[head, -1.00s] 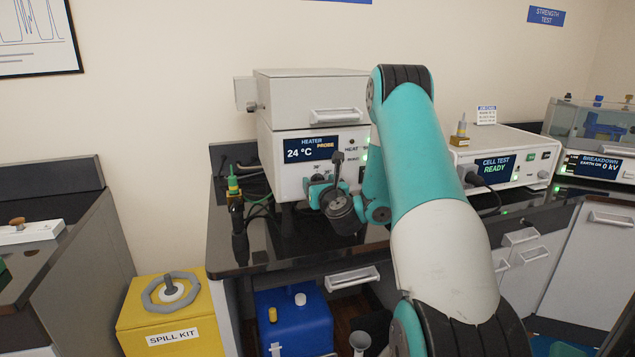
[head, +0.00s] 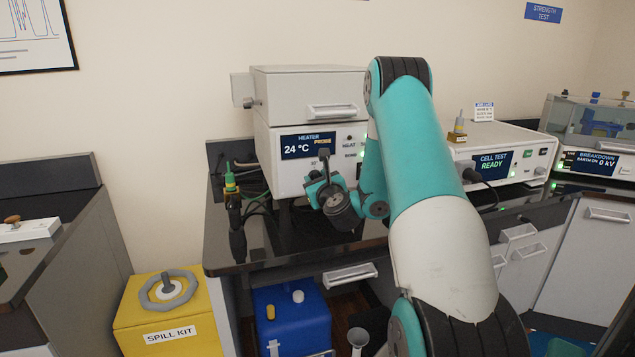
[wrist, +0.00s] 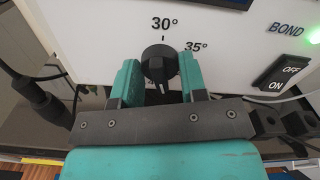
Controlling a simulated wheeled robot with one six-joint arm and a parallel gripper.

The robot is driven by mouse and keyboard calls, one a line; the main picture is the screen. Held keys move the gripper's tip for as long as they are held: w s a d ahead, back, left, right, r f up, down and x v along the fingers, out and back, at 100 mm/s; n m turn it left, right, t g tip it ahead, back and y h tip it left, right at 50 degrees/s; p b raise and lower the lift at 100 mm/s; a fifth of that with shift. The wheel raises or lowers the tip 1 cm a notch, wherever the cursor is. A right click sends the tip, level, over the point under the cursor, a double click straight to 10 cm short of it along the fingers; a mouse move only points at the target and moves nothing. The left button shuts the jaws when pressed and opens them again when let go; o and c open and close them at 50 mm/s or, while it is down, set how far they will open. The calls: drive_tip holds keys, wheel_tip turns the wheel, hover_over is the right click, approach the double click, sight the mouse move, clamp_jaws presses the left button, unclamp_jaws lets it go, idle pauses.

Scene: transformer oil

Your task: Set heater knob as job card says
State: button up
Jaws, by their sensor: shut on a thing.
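The heater (head: 283,147) stands on the dark bench, and its display reads 24 °C with PROBE lit. Its black knob (wrist: 159,63) shows in the wrist view below the 30° mark, with 35° to its upper right. The knob's pointer direction is too dark to tell. My gripper (wrist: 160,80) is shut on the knob, with one teal finger on each side. In the head view my wrist hides the knob. The job card (head: 484,111) stands on the cell test unit, its lines too small to read.
A BOND rocker switch (wrist: 284,77) marked OFF and ON sits right of the knob, under a green light. Black cables and a probe (head: 235,205) lie at the bench's left end. The cell test unit (head: 506,157) stands to the right.

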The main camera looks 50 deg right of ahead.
drive_tip(key=n+b, duration=0.1)
drive_tip(key=n, duration=0.3)
drive_tip(key=shift+n, duration=0.3)
drive_tip(key=n+b, duration=0.1)
drive_tip(key=n, duration=0.3)
drive_tip(key=shift+n, duration=0.3)
drive_tip(key=n+b, duration=0.1)
drive_tip(key=n, duration=0.2)
drive_tip(key=shift+f+n, duration=0.1)
drive_tip(key=shift+n, duration=0.2)
drive_tip(key=n+b, duration=0.3)
drive_tip(key=n, duration=0.1)
drive_tip(key=shift+n, duration=0.3)
drive_tip(key=n+b, duration=0.3)
drive_tip(key=shift+f+n, duration=0.15)
drive_tip(key=shift+n, duration=0.15)
drive_tip(key=n+b, duration=0.4)
drive_tip(key=b, duration=0.1)
drive_tip(key=shift+a+f+n, duration=0.1)
drive_tip(key=shift+n, duration=0.2)
drive_tip(key=n+b, duration=0.5)
drive_tip(key=b, duration=0.1)
drive_tip(key=shift+n+b, duration=0.8)
drive_tip(key=shift+n, duration=0.1)
drive_tip(key=shift+r, duration=0.2)
